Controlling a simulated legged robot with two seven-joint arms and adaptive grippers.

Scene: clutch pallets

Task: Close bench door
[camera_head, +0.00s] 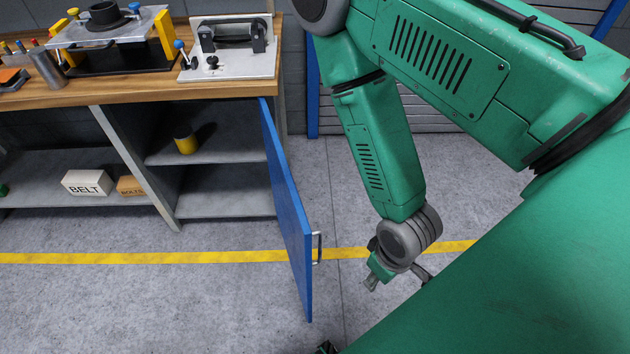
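The blue bench door (286,212) stands swung open from the right side of the bench cabinet, seen nearly edge-on. Its metal handle (317,248) is on the right-hand face, close to the free edge. My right gripper (385,277) hangs to the right of the handle, apart from it. It is small and partly hidden by its wrist, so its opening is unclear.
The open cabinet has shelves (222,205) with a yellow cup (185,142). A BELT box (86,183) sits on the left shelf. Fixtures stand on the wooden worktop (150,88). Grey floor with a yellow line (150,257) is clear before the bench.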

